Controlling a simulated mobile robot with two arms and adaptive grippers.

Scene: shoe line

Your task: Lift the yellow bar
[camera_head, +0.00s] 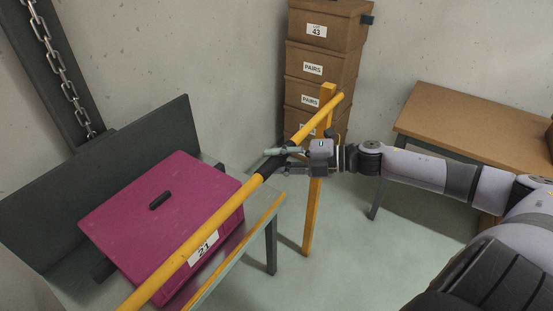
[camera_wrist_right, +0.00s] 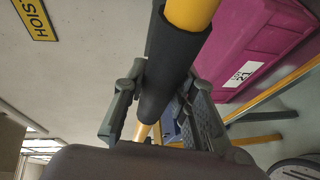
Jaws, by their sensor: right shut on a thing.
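The yellow bar (camera_head: 215,221) runs slantwise across the head view, from the bottom left up to the boxes at the back. A black sleeve (camera_head: 271,169) wraps part of it. My right gripper (camera_head: 272,162) is shut on the bar at this sleeve. In the right wrist view the sleeve (camera_wrist_right: 172,70) lies between the two fingers of the gripper (camera_wrist_right: 160,98), and the yellow bar (camera_wrist_right: 190,12) shows beyond it. The bar's near end is cut off by the head view's bottom edge. My left gripper is not in view.
A magenta box (camera_head: 150,215) with label 21 sits on a bench under the bar. An upright yellow post (camera_head: 314,210) stands by stacked brown boxes (camera_head: 325,60). A brown table (camera_head: 470,120) stands at the right. A chain (camera_head: 55,60) hangs at the left.

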